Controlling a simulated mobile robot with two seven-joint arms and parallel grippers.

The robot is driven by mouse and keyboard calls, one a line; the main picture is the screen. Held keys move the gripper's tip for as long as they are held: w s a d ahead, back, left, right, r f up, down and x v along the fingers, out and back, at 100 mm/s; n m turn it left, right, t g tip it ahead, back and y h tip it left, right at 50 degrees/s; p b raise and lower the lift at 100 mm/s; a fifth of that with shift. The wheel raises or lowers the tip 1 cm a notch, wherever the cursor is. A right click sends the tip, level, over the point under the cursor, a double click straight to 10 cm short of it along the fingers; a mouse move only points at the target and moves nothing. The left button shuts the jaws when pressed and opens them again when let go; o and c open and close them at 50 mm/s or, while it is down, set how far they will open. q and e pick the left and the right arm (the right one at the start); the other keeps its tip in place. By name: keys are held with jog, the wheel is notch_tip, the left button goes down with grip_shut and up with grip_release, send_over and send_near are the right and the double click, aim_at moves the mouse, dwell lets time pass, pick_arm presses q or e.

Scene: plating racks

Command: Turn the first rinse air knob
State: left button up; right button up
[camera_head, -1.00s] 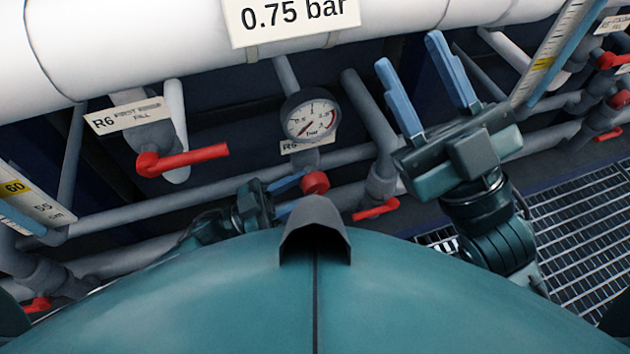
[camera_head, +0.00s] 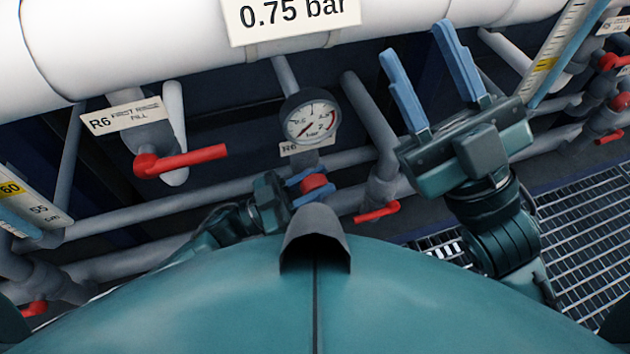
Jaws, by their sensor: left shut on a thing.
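The red air knob (camera_head: 314,183) sits below a round pressure gauge (camera_head: 310,117) marked "bar", with a partly hidden R6 tag between them. The gauge needle points to the lower left. My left gripper (camera_head: 310,185) comes in from the left, and its blue fingers are shut on the knob, one above and one below it. My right gripper (camera_head: 431,75) is open and empty, fingers pointing up, to the right of the gauge in front of the pipes.
A red lever valve (camera_head: 180,160) with an R6 "first rinse fill" tag (camera_head: 122,117) is at left. Another red lever (camera_head: 377,212) lies right of the knob. A thick white pipe (camera_head: 140,40) with a "0.75 bar" sign (camera_head: 292,14) runs above. Grating (camera_head: 585,240) is at right.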

pick_arm(q)
jog(key=shift+r+p, duration=0.15)
jog(key=shift+p, duration=0.4)
jog(key=y+p, duration=0.1)
jog(key=p, duration=0.2)
jog(key=g+y+p, duration=0.1)
jog(key=p, duration=0.3)
jog(key=shift+r+y, duration=0.35)
jog(key=shift+y, duration=0.05)
jog(key=shift+y+p, duration=0.3)
jog(key=shift+p, duration=0.8)
jog(key=y+p, duration=0.1)
jog(key=p, duration=0.3)
jog(key=shift+f+g+y+p, duration=0.1)
jog(key=shift+g+y+p, duration=0.2)
jog(key=shift+y+p, duration=0.3)
jog(key=shift+p, duration=0.25)
jog(key=shift+f+p, duration=0.15)
jog(key=shift+p, duration=0.3)
jog(key=shift+f+g+y+p, duration=0.35)
jog(key=shift+y+p, duration=0.25)
jog(key=shift+p, duration=0.2)
pick_arm(e)
notch_tip(320, 180, down, 8)
jog(key=d+m+g+h, duration=0.2)
jog(key=m+g+h, duration=0.3)
jog(key=m+h, duration=0.3)
jog(key=shift+s+m+h, duration=0.3)
jog(key=shift+h, duration=1.7)
